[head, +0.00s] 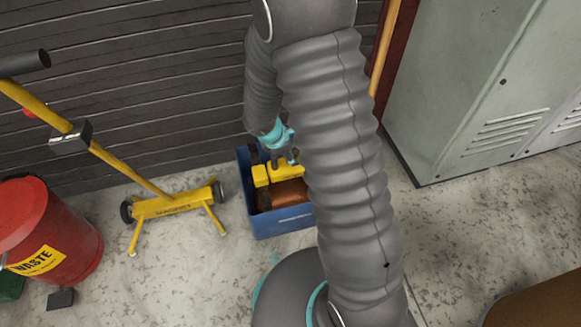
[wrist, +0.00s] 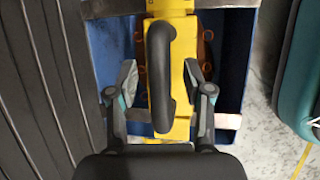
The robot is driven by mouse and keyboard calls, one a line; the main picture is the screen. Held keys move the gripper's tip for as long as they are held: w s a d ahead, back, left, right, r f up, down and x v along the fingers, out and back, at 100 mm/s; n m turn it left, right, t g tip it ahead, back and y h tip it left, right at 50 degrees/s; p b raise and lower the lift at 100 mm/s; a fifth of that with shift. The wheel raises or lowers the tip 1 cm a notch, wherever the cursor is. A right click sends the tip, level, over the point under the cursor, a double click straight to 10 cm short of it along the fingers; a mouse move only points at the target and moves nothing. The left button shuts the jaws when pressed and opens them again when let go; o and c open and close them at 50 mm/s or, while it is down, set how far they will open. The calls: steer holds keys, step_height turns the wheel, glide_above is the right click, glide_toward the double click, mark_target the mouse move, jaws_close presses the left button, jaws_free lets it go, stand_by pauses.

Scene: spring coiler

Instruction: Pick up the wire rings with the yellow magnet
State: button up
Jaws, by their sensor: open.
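A yellow block magnet (head: 274,174) with a black handle (wrist: 172,60) is in or over a blue crate (head: 283,222). My gripper (wrist: 160,75) is open, with one finger on each side of the handle; I cannot tell if they touch it. In the head view my gripper (head: 283,156) is above the yellow block, partly hidden by my arm. Copper-coloured wire rings (wrist: 208,62) show beside and under the yellow block inside the crate. In the head view, a brown-orange mass (head: 287,194) lies in the crate; single rings cannot be made out.
A wheeled yellow sweeper (head: 172,208) marked MAGNET stands left of the crate. A red waste drum (head: 40,228) stands further left. A ribbed dark wall (head: 130,90) is close behind the crate. Grey lockers (head: 465,95) stand at right. Floor in front of the sweeper is clear.

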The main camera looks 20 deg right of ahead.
jaws_close()
stand_by(0.4)
